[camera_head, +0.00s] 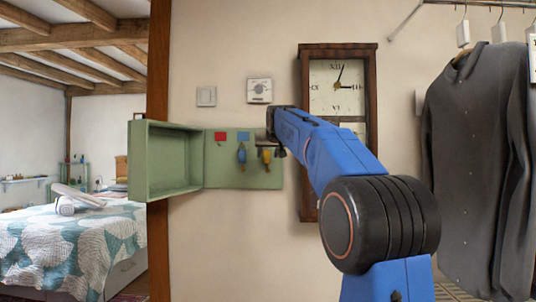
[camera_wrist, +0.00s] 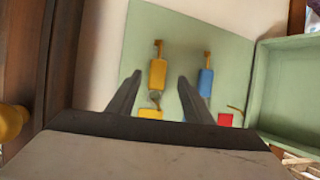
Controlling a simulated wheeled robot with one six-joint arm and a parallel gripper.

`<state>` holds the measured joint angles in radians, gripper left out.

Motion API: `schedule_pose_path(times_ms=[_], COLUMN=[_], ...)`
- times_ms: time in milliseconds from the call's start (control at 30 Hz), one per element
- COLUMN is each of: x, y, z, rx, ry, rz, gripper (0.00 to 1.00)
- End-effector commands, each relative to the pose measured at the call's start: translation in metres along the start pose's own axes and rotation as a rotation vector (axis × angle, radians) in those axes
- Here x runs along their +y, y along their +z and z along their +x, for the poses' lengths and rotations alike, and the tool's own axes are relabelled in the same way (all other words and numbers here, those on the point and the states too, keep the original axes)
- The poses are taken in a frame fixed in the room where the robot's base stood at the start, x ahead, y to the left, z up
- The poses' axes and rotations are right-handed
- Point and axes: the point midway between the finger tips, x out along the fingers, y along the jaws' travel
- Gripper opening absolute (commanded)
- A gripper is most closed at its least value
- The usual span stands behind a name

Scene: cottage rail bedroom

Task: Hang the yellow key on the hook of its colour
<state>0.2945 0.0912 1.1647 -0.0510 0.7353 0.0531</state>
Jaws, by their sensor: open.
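The yellow key (camera_head: 267,156) hangs on the green cabinet door panel, beside the blue key (camera_head: 241,154). In the wrist view the yellow key's tag (camera_wrist: 158,74) lies in line with the yellow patch (camera_wrist: 150,114), with a ring between them; the hook itself is hard to make out. My gripper (camera_head: 271,143) is in front of the panel at the yellow key. In the wrist view my gripper (camera_wrist: 160,79) is open, its fingers on either side of the yellow key and apart from it. The yellow patch is hidden behind my gripper in the head view.
The panel carries a red patch (camera_head: 220,136) with an empty hook and a blue patch (camera_head: 243,136). The open green cabinet box (camera_head: 166,160) is left of it. A wall clock (camera_head: 338,85) stands close right; a grey cardigan (camera_head: 480,160) hangs farther right.

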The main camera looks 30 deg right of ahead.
Motion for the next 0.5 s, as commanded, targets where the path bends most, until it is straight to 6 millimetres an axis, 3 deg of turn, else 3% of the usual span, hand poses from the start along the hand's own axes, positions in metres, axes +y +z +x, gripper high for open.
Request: schedule_pose_path(times_ms=[233, 500], x=[0.000, 0.000], y=[-0.001, -0.001], z=[-0.025, -0.078], rx=[0.002, 0.002], ry=[0.000, 0.000], rz=[0.000, 0.000], gripper=[0.46, 0.46])
